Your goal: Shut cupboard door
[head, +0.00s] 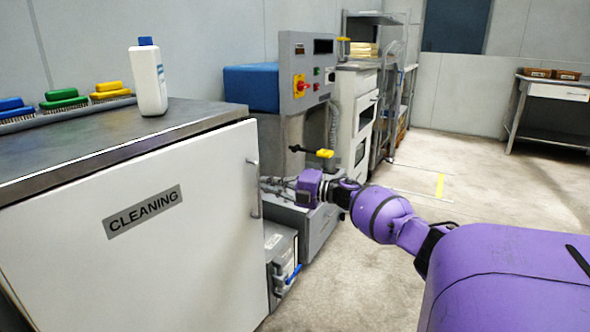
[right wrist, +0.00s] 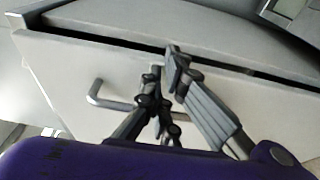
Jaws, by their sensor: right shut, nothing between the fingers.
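The cupboard door (head: 150,235) is a white panel labelled "CLEANING" at the left of the head view, with a grey bar handle (head: 254,190) near its right edge. In the right wrist view the door (right wrist: 65,75) and its handle (right wrist: 105,99) show, with a dark gap along the door's top edge. The door looks slightly ajar. My right gripper (head: 266,185) is shut and empty, just right of the handle in the head view. In the right wrist view its fingertips (right wrist: 167,65) lie in front of the door; I cannot tell whether they touch it. My left gripper is not in view.
A grey machine with a control panel (head: 306,72) stands behind. Open floor (head: 350,275) lies to the right.

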